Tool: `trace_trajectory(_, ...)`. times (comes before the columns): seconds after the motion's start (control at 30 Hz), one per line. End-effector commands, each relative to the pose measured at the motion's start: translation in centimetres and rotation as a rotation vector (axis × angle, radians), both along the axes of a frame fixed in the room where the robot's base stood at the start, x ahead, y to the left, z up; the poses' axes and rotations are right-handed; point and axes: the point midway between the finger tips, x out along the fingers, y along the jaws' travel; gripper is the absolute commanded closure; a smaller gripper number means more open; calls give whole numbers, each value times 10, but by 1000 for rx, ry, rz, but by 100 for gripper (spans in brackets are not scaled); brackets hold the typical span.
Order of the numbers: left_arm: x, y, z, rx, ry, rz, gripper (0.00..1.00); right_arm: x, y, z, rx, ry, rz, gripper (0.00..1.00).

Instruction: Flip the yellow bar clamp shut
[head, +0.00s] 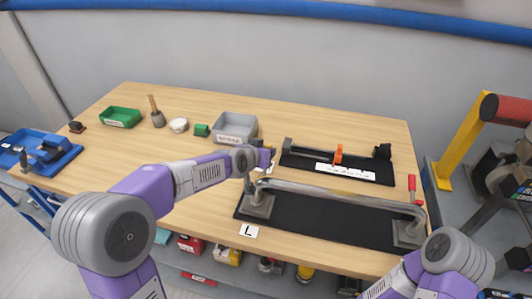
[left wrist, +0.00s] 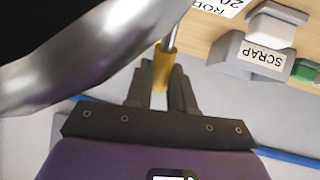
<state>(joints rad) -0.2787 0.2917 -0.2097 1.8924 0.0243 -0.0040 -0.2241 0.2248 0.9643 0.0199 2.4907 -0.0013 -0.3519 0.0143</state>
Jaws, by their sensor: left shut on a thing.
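In the left wrist view my left gripper (left wrist: 161,84) is shut on a yellow handle (left wrist: 163,68) on a thin silver rod, which I take to be the yellow bar clamp's lever. The handle sits between both fingers. In the head view my left gripper (head: 266,158) is by the left end of the bent metal tube (head: 335,192); the handle is largely hidden there. The tube's left support block (head: 258,205) stands on the black mat (head: 318,224). A red clamp handle (head: 412,184) stands upright near the right support block (head: 408,233). My right gripper is out of view.
A grey bin (head: 234,128), green bin (head: 119,117) and white round piece (head: 178,125) stand at the back left. Behind the tube, a second black mat (head: 340,170) holds an orange upright piece (head: 338,154). In the left wrist view the large tube (left wrist: 80,50) passes close to the fingers.

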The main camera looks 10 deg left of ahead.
Motion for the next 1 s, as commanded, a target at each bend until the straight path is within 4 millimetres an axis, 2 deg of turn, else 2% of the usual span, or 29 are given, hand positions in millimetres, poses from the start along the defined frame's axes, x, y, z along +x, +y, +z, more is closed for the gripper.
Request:
trace_trajectory(0.17, 0, 0, 0, 0, 0, 0, 100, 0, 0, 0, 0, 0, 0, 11)
trace_trajectory(0.2, 0, 0, 0, 0, 0, 0, 71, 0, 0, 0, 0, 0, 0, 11)
trace_trajectory(0.33, 0, 0, 0, 0, 0, 0, 52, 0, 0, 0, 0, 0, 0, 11)
trace_trajectory(0.67, -3, 1, 3, 0, 0, 0, 52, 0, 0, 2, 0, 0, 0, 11)
trace_trajectory(0.77, -12, 3, 11, -1, -2, -1, 52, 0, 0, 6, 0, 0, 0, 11)
trace_trajectory(1.0, -46, 12, 33, -1, 0, -2, 52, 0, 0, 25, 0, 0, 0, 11)
